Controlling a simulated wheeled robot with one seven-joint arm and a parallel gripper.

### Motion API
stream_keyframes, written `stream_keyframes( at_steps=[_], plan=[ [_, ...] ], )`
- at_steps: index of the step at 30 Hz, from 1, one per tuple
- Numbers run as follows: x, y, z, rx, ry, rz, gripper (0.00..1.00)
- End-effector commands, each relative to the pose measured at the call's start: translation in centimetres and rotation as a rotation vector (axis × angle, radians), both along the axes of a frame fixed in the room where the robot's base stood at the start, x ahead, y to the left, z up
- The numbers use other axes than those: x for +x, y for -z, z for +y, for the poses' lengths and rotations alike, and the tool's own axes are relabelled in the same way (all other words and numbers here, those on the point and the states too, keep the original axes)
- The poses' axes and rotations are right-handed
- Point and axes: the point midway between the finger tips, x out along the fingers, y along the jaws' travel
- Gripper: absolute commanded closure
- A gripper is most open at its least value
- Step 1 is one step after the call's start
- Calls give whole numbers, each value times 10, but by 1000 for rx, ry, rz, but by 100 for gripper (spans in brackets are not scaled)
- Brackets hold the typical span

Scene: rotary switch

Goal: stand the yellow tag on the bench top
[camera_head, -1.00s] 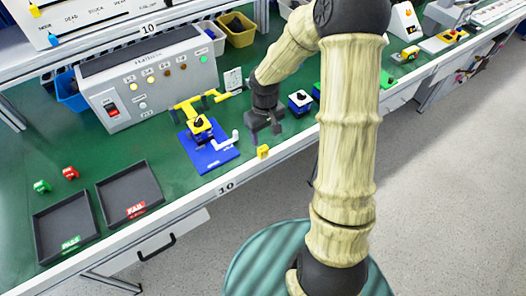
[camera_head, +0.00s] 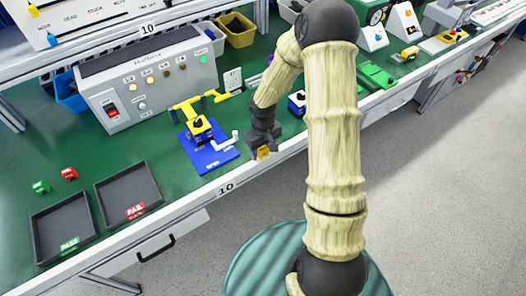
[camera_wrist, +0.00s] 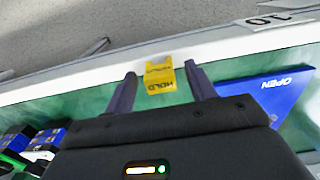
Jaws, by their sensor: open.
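The yellow tag (camera_head: 263,152) is on the green bench top (camera_head: 150,150) near its front edge, right of the blue board (camera_head: 208,158). In the wrist view the tag (camera_wrist: 160,75), lettered HOLD, shows between my two fingers. My gripper (camera_head: 262,146) is just above and around the tag. In the wrist view my gripper (camera_wrist: 160,82) is open, with one finger on each side of the tag and a gap on both sides. In the head view the gripper hides part of the tag.
The blue board carries a yellow clamp (camera_head: 200,126) and a white crank, close left of my gripper. A blue-and-black switch (camera_head: 297,103) stands to the right. Two dark trays, PASS (camera_head: 64,228) and FAIL (camera_head: 129,192), lie at the left. The grey test box (camera_head: 150,80) stands behind.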

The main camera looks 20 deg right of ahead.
Motion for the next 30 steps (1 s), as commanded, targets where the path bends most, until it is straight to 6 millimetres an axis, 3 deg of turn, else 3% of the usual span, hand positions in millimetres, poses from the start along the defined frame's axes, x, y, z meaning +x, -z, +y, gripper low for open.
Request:
stream_keyframes(
  at_steps=[17, 24, 30],
  plan=[
    [0, 3, 0, 0, 0, -1, 45],
    [0, 3, 0, 0, 1, -1, 92],
    [0, 3, 1, 0, -2, -1, 95]
  ],
)
